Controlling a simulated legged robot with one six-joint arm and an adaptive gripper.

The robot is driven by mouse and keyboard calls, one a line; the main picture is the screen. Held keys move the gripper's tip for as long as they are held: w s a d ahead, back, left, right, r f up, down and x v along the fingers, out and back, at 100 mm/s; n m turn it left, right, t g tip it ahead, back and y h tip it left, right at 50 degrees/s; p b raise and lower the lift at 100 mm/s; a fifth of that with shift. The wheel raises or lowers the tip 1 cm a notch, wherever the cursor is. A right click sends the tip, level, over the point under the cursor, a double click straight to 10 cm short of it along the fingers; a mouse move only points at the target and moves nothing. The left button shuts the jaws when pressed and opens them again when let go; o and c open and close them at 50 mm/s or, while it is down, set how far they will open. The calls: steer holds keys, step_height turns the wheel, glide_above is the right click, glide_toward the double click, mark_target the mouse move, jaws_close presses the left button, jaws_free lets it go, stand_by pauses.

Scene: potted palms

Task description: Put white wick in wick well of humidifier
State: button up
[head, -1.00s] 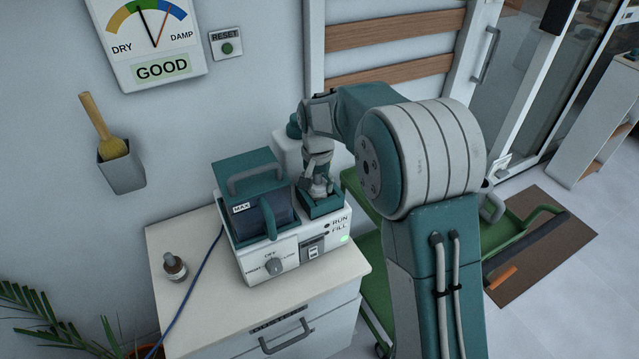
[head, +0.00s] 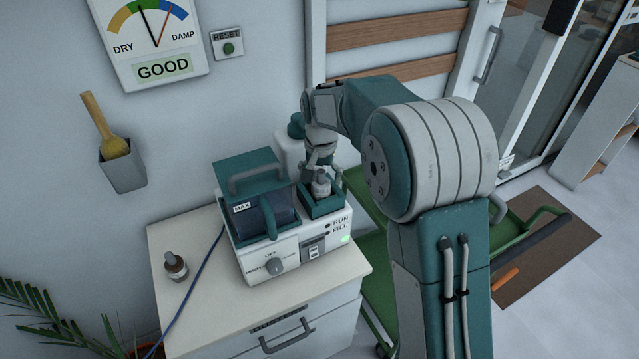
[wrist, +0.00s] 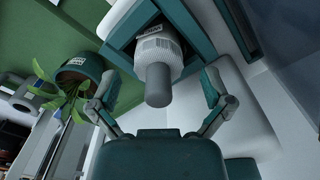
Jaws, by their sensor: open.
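The humidifier (head: 292,262) is a white box with dark green parts, standing on the cabinet. The white wick (wrist: 158,50) is a pale ribbed cylinder with a grey knob and a label. It stands in the square dark green wick well (head: 335,207) at the humidifier's right; its top also shows in the head view (head: 321,188). My gripper (wrist: 157,88) is open, with one finger on each side of the knob and clear gaps between. The wick's lower end is hidden inside the well.
The water tank (head: 265,215) with its handle sits left of the well. A small brown bottle (head: 175,266) and a blue cable (head: 200,268) are on the cabinet top (head: 190,235). A green cart (head: 375,285) stands to the right. A potted plant (wrist: 75,85) shows in the wrist view.

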step_height(320, 180, up, 10)
steer(key=shift+f, duration=0.1)
steer(key=shift+s+d+r, duration=0.15)
steer(key=shift+s+r, duration=0.1)
steer(key=shift+r, duration=0.1)
steer(key=s+d+r+n+t, duration=0.1)
steer(key=s+d+r+t, duration=0.2)
steer(key=s, duration=0.5)
steer(key=s+d+r+n, duration=0.1)
steer(key=s+d+r, duration=0.3)
steer(key=s, duration=0.3)
steer(key=s+d+f+t, duration=0.1)
steer(key=s+d+f, duration=0.1)
steer(key=s, duration=0.5)
steer(key=s+d+f+n+t, duration=0.1)
steer(key=s+f, duration=0.1)
steer(key=s, duration=0.5)
steer(key=shift+s+d+f+t, duration=0.25)
steer(key=shift+d+f+t, duration=0.05)
steer(key=shift+d, duration=0.1)
